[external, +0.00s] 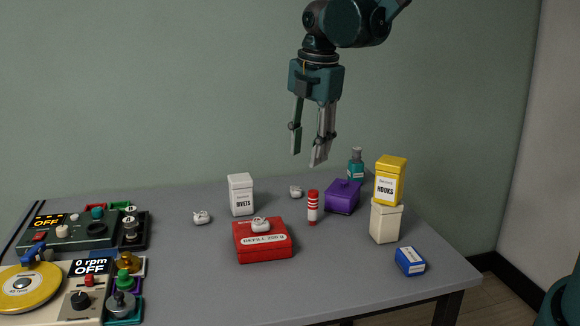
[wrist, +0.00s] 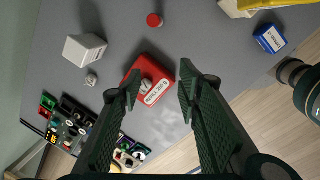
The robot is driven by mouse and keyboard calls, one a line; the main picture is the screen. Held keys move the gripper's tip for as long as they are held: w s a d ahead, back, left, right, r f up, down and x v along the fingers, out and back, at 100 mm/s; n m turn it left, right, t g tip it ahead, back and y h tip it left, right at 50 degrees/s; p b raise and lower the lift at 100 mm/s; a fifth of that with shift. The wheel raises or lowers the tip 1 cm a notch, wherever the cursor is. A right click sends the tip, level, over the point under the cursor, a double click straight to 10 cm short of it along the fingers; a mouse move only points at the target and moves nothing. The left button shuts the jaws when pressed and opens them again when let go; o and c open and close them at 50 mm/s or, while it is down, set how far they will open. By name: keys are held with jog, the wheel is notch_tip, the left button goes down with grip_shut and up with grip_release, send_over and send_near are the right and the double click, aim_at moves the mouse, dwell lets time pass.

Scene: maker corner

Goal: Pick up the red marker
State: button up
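The red marker (external: 313,208) stands upright on the grey table, red with a white band, between the red box and the purple box. In the wrist view the marker (wrist: 154,20) shows from above as a red disc near the top. My gripper (external: 308,160) is open and empty, high above the table and pointing down. In the wrist view my gripper (wrist: 158,82) shows its two fingers spread apart, with the marker beyond the fingertips.
The red box (external: 262,252) carries a small white object (external: 261,224). A purple box (external: 342,198), teal bottle (external: 356,167), white "units" box (external: 241,196), yellow box (external: 390,180) on a cream box (external: 385,222) and blue box (external: 410,262) stand around. Control devices (external: 70,230) fill the left.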

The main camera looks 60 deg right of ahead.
aim_at(315, 191)
jog(key=d+f+n, duration=0.1)
jog(key=d+f, duration=0.2)
jog(key=f, duration=0.1)
jog(key=w+d+f+n+g, duration=0.1)
jog(key=d+f+n, duration=0.1)
jog(key=d+f, duration=0.1)
jog(key=w+d+f+n, duration=0.1)
jog(key=d+f, duration=0.2)
jog(key=f, duration=0.1)
jog(key=shift+w+f+n+y, duration=0.15)
jog(key=shift+f+n+y, duration=0.15)
jog(key=shift+a+f, duration=0.1)
jog(key=shift+f, duration=1.2)
jog(key=shift+w+a+f, duration=0.1)
jog(key=shift+w+f, duration=0.05)
jog(key=shift+f, duration=2.45)
jog(key=c, duration=0.9)
